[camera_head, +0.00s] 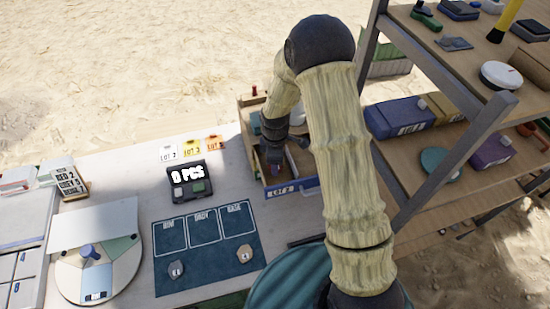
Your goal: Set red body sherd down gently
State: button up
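My gripper (273,157) points down into a wooden tray (245,112) with a blue label on its front, at the back right of the table. The fingers are small and dark here, and I cannot tell whether they are open or shut. A small reddish patch shows by the fingertips inside the tray. I cannot make out whether it is the red body sherd, or whether it is held or resting. My arm hides the tray's right part. A dark blue mat (205,268) with three marked boxes lies in front, its boxes empty.
A loaded shelf rack (455,143) rises at right.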

jog(key=shift+f+b, duration=0.55)
jog(key=shift+f, duration=0.6)
jog(key=o, duration=1)
jog(key=shift+s, duration=0.15)
jog(key=shift+o, duration=0.2)
jog(key=shift+r, duration=0.15)
notch_tip(320, 180, up, 17)
jog(key=b, duration=0.1)
jog(key=shift+b, duration=0.4)
